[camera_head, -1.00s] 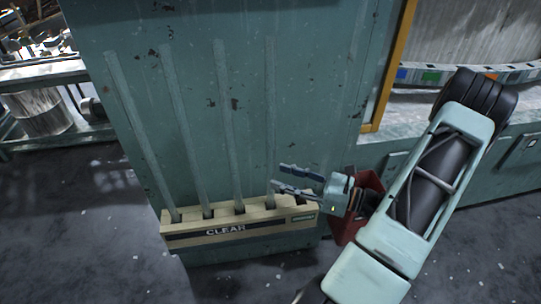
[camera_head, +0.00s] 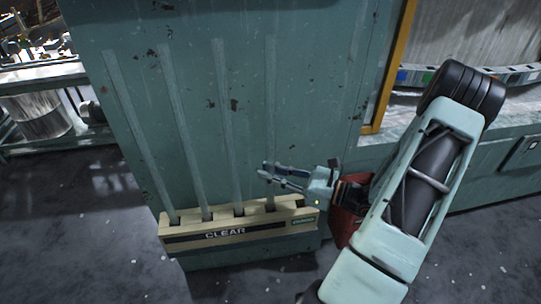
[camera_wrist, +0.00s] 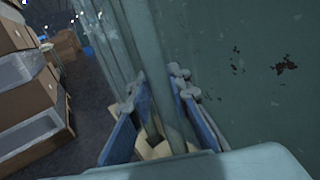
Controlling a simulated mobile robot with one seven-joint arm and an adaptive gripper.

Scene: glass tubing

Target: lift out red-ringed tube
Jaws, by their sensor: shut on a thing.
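Several long, thin clear tubes stand upright, leaning in a cream rack (camera_head: 190,244) labelled CLEAR. The rightmost tube (camera_head: 270,120) rises straight from the rack's right part. My gripper (camera_head: 267,173) is at this tube's lower part, above the rack, coming from the right. In the wrist view the tube (camera_wrist: 163,75) runs between the two blue-padded fingers of my gripper (camera_wrist: 163,108), which are shut on it. The tube's foot is still in the rack. I cannot make out a red ring on any tube.
A worn green panel (camera_head: 190,100) stands close behind the tubes. A red box (camera_head: 345,225) is right of the rack, partly behind my arm. Cardboard boxes (camera_wrist: 28,95) show at the left in the wrist view. Open floor (camera_head: 80,225) lies left of the rack.

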